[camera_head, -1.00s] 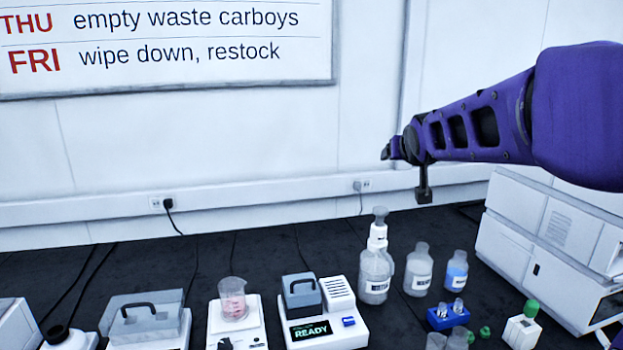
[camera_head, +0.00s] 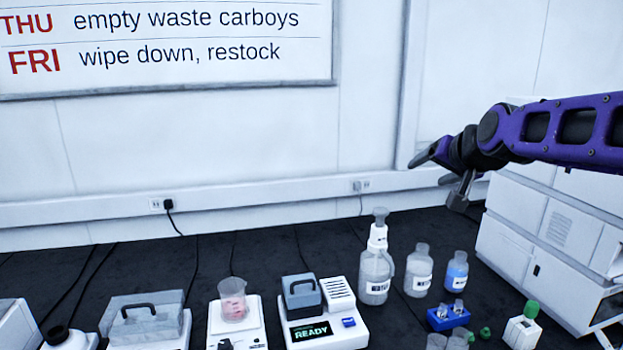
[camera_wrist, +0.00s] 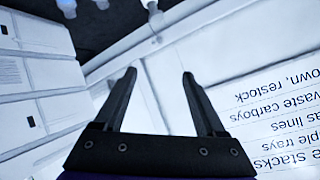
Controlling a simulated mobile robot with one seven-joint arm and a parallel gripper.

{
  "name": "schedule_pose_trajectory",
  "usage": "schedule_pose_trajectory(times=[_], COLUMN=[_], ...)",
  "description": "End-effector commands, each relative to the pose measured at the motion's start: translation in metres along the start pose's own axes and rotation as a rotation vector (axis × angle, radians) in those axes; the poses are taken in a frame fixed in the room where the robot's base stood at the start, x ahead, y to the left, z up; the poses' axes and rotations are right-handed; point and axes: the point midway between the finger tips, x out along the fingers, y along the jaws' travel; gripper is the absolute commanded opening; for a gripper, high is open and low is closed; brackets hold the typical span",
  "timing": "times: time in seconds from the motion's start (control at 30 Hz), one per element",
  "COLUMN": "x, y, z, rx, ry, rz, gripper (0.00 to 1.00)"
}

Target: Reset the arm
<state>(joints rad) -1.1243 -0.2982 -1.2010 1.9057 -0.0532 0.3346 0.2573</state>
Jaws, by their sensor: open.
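My gripper (camera_head: 432,168) is at the right of the head view, on the end of my purple arm, up in the air in front of the wall and above the back of the bench. In the wrist view my gripper (camera_wrist: 158,75) shows two dark fingers spread wide apart with nothing between them. It is open and empty. The wrist view is turned over, with the wall board's writing upside down.
White stacked instruments (camera_head: 545,235) stand at the right, close to my arm. A pump-top bottle (camera_head: 376,275), a clear bottle (camera_head: 418,272) and a blue-filled bottle (camera_head: 456,271) stand below my gripper. A device reading READY (camera_head: 330,330) and a beaker (camera_head: 232,300) are further left.

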Motion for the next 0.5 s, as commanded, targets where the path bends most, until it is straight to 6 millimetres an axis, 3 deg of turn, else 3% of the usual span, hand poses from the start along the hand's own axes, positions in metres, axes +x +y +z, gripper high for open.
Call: schedule_pose_trajectory(times=[0.17,0.5], x=[-0.024,-0.113], y=[0.003,-0.006], z=[0.033,0.134], rx=[-0.010,-0.166], ry=[-0.088,-0.290], rz=[-0.016,-0.021], gripper=[0.72,0.72])
